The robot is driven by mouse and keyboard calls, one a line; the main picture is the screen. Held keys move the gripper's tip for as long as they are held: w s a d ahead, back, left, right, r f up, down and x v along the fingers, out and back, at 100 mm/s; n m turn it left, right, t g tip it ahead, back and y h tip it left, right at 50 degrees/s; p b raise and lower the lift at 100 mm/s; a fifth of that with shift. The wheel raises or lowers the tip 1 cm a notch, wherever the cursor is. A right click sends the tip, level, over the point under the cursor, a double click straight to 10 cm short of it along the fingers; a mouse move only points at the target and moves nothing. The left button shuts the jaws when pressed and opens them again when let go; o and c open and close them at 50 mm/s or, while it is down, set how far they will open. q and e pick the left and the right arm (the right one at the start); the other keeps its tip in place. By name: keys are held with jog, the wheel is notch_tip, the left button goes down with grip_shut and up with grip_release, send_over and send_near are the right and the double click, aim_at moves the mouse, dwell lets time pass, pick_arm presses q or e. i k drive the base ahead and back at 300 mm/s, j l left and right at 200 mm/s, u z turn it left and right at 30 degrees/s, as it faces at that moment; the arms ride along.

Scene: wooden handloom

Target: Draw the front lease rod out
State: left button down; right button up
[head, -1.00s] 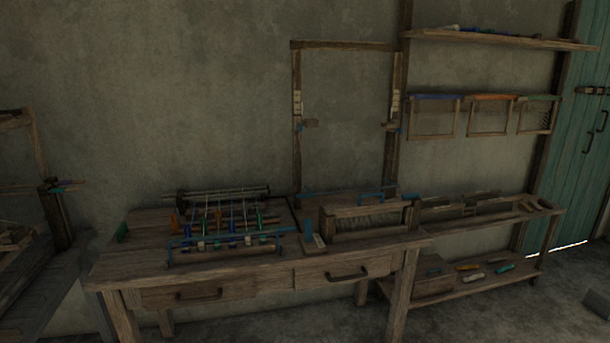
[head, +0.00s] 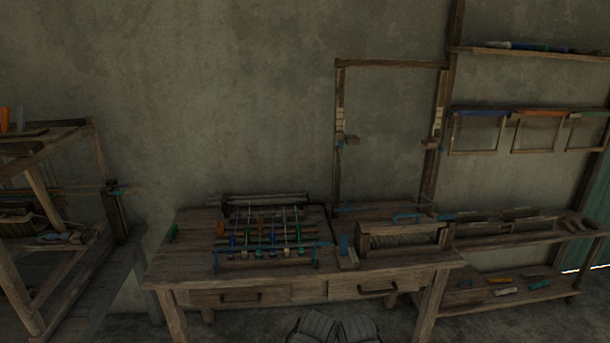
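The wooden loom (head: 75,145) stands at the left edge, partly cut off by the frame. I cannot tell which of these is the front lease rod. On the workbench (head: 190,279) a small rack (head: 268,226) holds several thin rods and coloured pieces. Neither of my grippers is in view.
A slatted wooden box (head: 405,238) stands on the right of the workbench. An upright wooden frame (head: 390,64) rises behind it. A low shelf (head: 520,281) with several tools is at right.

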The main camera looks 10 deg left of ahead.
aim_at(308, 198)
jog(key=i+j+u, duration=0.15)
jog(key=i, duration=0.25)
jog(key=i+j+u, duration=0.15)
jog(key=i+j, duration=0.15)
jog(key=i, duration=0.15)
jog(key=i+j+u, duration=0.15)
jog(key=i, duration=0.25)
